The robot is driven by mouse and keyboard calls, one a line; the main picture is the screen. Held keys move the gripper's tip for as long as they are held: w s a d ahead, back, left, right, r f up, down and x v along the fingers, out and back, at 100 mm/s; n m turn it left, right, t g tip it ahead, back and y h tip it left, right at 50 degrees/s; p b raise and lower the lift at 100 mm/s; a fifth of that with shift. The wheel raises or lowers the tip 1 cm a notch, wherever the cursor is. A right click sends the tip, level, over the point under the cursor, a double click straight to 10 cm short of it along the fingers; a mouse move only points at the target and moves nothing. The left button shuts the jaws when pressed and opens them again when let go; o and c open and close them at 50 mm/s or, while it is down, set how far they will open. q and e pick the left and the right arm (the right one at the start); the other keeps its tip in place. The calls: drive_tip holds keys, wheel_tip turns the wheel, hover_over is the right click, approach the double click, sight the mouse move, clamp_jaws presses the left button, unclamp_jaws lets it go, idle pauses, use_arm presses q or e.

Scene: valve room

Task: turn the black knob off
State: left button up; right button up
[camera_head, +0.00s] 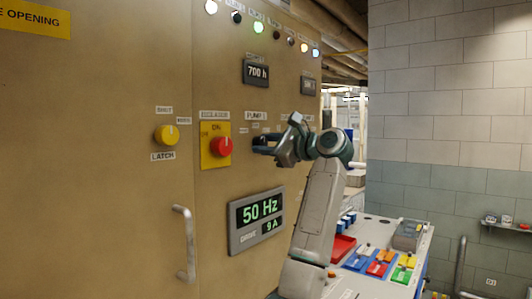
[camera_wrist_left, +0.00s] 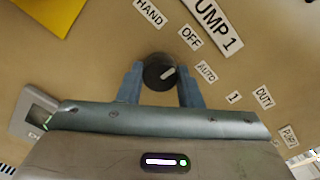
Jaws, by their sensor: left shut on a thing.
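The black knob (camera_wrist_left: 152,74) sits on the tan panel between the fingers of my left gripper (camera_wrist_left: 160,88) in the left wrist view. The gripper is shut on the knob, one blue finger on each side. The knob's white mark slants up and right, roughly toward the OFF label (camera_wrist_left: 190,38). The HAND label (camera_wrist_left: 149,11) and AUTO label (camera_wrist_left: 207,71) lie around it. In the head view, my left gripper (camera_head: 264,145) is against the panel below the PUMP 1 label (camera_head: 256,115), and hides the knob. My right gripper is not in view.
A red knob on a yellow plate (camera_head: 207,160) is left of my gripper. A yellow knob (camera_head: 166,135) is farther left. A 50 Hz display (camera_head: 257,220) is below. A metal handle (camera_head: 186,243) sticks out at lower left. A bench with coloured trays (camera_head: 381,268) stands at right.

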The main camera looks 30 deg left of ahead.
use_arm(q)
drive_tip(key=shift+n, duration=0.3)
idle(0.4)
drive_tip(key=o, duration=1)
drive_tip(key=shift+d+b, duration=0.15)
drive_tip(key=shift+b, duration=0.15)
drive_tip(key=d+b, duration=0.1)
drive_tip(key=d, duration=0.2)
drive_tip(key=d+b, duration=0.1)
drive_tip(key=d, duration=0.3)
drive_tip(key=d+b, duration=0.1)
drive_tip(key=d, duration=0.2)
drive_tip(key=shift+s+d, duration=0.3)
drive_tip(key=shift+s, duration=0.1)
drive_tip(key=shift+r, duration=0.1)
